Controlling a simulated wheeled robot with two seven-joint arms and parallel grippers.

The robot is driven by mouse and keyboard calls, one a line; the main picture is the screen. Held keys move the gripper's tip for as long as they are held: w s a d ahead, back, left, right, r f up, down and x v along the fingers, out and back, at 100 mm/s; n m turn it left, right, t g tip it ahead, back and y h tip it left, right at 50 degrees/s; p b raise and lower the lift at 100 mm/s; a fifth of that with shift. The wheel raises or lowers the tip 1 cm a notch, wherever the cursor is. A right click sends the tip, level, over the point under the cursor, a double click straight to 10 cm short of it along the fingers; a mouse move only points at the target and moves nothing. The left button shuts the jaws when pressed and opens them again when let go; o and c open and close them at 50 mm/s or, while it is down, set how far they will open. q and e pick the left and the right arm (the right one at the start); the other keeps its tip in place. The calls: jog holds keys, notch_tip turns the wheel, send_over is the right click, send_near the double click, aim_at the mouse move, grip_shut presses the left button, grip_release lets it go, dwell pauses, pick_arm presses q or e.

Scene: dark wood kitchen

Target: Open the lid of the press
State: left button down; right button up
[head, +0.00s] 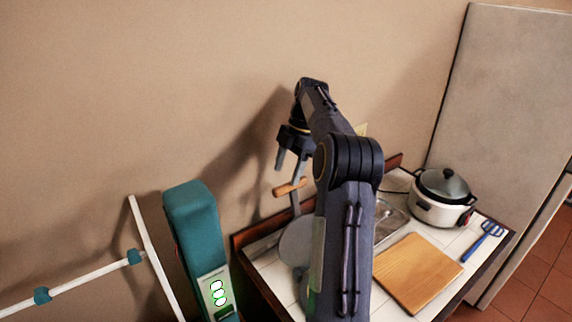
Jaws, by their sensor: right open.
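The press, with a grey round plate (296,243), a metal lever and a wooden handle (289,187), stands at the back left of the white-tiled counter. The lever rises from the plate to the handle. My right arm covers the right side of the press, so I cannot tell how far its lid is open. My left gripper is not in view.
A wooden board (418,272) lies on the counter right of my arm. Behind it are a metal tray (391,224) and a white cooker (440,200); a blue spatula (484,240) lies at right. A teal upright object (197,225) and a white rail (95,280) stand at left.

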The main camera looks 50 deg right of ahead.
jog(key=o, duration=0.3)
jog(key=shift+w+d, duration=0.4)
jog(key=shift+w, duration=0.35)
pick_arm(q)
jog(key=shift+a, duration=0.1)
pick_arm(e)
jog(key=o, duration=0.5)
jog(key=shift+w+d+f, duration=0.15)
jog(key=shift+w+d, duration=0.05)
jog(key=shift+w, duration=0.15)
jog(key=shift+c, duration=0.2)
